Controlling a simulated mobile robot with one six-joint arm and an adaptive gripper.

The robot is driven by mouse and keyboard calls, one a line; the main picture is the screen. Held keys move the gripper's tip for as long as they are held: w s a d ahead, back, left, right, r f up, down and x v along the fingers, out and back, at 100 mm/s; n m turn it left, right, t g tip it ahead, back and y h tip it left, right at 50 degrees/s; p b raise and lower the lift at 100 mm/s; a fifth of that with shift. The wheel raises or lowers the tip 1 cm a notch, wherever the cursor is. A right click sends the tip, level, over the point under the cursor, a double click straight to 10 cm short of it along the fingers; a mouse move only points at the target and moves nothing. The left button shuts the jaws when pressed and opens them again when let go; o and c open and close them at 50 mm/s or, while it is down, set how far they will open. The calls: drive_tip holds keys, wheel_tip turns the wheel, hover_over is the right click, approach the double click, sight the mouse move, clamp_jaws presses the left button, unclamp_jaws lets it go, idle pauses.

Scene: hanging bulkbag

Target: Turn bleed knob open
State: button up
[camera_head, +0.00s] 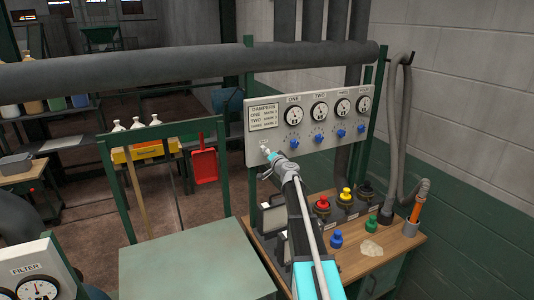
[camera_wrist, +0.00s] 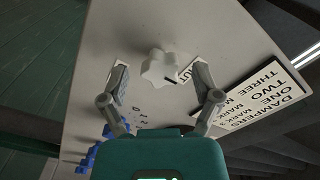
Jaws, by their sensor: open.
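A pale, star-shaped knob (camera_wrist: 160,67) with a dark mark on one lobe sits on the light grey panel (camera_wrist: 100,50), beside a partly hidden label ending in "UT". I take it to be the bleed knob. My gripper (camera_wrist: 160,76) is open, with one finger on each side of the knob and gaps between. Whether the fingertips reach its depth I cannot tell. In the head view my gripper (camera_head: 268,151) is at the panel's lower left, below the DAMPERS plate (camera_head: 263,116), and largely hides the knob.
The panel carries several round gauges (camera_head: 320,110) with blue knobs (camera_head: 319,138) below, right of my gripper. A wooden bench (camera_head: 375,262) under it holds red, yellow, black, blue and green knobs. A thick grey pipe (camera_head: 160,68) crosses above. A green cabinet top (camera_head: 195,265) stands in front.

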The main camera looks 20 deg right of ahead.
drive_tip(key=shift+w, duration=0.5)
drive_tip(key=shift+c, duration=0.3)
clamp_jaws()
